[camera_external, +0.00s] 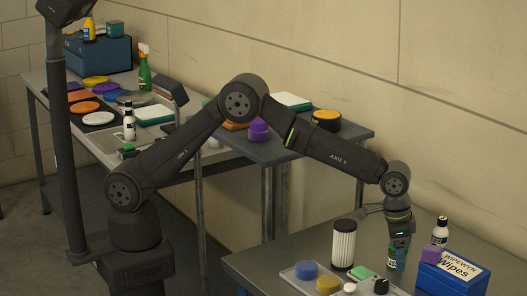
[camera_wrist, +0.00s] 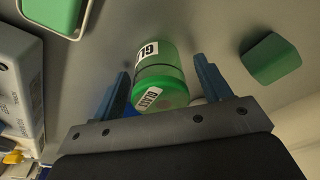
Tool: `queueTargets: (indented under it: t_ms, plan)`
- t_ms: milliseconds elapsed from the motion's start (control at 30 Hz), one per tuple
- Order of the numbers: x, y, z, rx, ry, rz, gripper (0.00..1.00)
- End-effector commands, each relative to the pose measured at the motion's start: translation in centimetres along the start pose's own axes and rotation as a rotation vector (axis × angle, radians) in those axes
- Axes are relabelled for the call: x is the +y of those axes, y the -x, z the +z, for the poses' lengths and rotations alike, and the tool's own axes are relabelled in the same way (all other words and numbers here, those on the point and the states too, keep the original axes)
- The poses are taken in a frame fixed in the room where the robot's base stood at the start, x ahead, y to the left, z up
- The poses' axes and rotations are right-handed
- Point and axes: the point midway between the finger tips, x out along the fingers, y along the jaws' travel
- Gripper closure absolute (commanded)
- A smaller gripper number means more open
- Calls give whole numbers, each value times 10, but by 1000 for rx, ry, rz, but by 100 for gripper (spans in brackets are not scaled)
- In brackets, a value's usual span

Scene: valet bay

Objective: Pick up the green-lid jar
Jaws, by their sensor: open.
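The green-lid jar (camera_wrist: 161,88) is in the middle of the wrist view, with white labels on its lid and side. In the external view it shows as a small dark green shape (camera_external: 392,258), partly hidden by my gripper. My gripper (camera_wrist: 161,68) is open, with one blue finger on each side of the jar. Narrow gaps seem to show between the jar and both fingers. In the external view my gripper (camera_external: 398,248) points down at the right-hand table.
A white pleated filter (camera_external: 343,245) stands left of my gripper. A tray (camera_external: 288,275) holds blue and yellow round pads. A blue wipes box (camera_external: 450,274), a purple item (camera_external: 440,236) and a bottle (camera_external: 440,227) stand close on the right. A green block (camera_wrist: 271,58) lies near the jar.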

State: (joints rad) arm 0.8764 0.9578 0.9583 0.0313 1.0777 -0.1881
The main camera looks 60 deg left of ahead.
Motion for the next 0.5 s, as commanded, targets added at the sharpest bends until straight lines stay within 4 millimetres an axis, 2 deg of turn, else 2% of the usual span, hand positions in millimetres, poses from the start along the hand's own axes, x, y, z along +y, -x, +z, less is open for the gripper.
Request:
queueTargets:
  t_ms: [133, 367, 500]
  plan:
    - [0, 0, 0, 1, 0, 0, 30]
    - [0, 1, 0, 0, 0, 0, 75]
    - [0, 1, 0, 1, 0, 0, 77]
